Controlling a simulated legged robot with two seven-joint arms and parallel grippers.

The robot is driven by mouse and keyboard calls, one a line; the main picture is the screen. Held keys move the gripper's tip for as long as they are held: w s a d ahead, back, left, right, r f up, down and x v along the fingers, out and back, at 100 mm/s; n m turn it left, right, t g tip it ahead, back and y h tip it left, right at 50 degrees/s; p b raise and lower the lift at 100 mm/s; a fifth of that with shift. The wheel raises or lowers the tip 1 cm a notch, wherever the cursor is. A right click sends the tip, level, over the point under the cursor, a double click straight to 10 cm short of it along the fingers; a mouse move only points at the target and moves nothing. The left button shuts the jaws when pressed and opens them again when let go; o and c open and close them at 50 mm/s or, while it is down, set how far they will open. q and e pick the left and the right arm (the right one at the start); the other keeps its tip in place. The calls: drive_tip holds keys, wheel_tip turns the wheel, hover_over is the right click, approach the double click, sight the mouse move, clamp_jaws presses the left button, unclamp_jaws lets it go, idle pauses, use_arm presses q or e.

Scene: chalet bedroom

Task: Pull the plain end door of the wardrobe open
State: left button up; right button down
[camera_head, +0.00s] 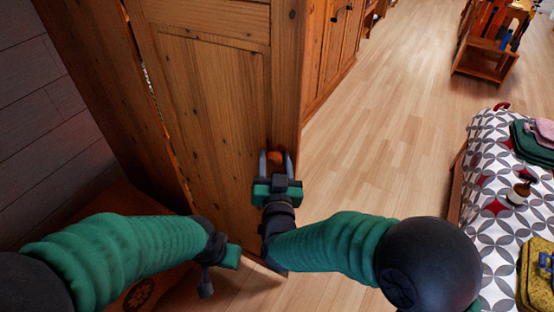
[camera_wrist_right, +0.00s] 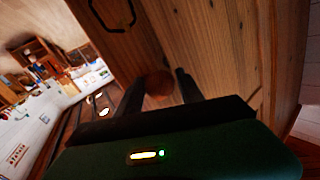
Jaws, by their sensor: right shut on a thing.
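The plain end door (camera_head: 215,110) of the wooden wardrobe faces me in the head view. A narrow gap shows along its left edge; I cannot tell how far it stands open. Its round wooden knob (camera_head: 275,158) is near the right edge. My right gripper (camera_head: 276,163) is shut on the knob, one finger on each side. In the right wrist view the knob (camera_wrist_right: 158,84) sits between the two dark fingers. My left gripper (camera_head: 218,277) hangs low before the door's bottom, away from the knob; its jaw opening is unclear.
The wardrobe's front (camera_head: 328,50) runs back along the right of the end door. A bed (camera_head: 490,150) with a patterned cover and folded cloths stands at the right. Wooden floor (camera_head: 385,120) lies clear between them. A grey wall (camera_head: 35,100) is at the left.

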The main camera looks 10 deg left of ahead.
drive_tip(key=shift+a, duration=0.2)
drive_tip(key=c, duration=1.1)
unclamp_jaws()
drive_tip(key=shift+s, duration=0.1)
drive_tip(key=shift+o, duration=1)
drive_tip(key=shift+a, duration=0.2)
drive_tip(key=shift+d, duration=0.2)
drive_tip(key=shift+w, duration=0.2)
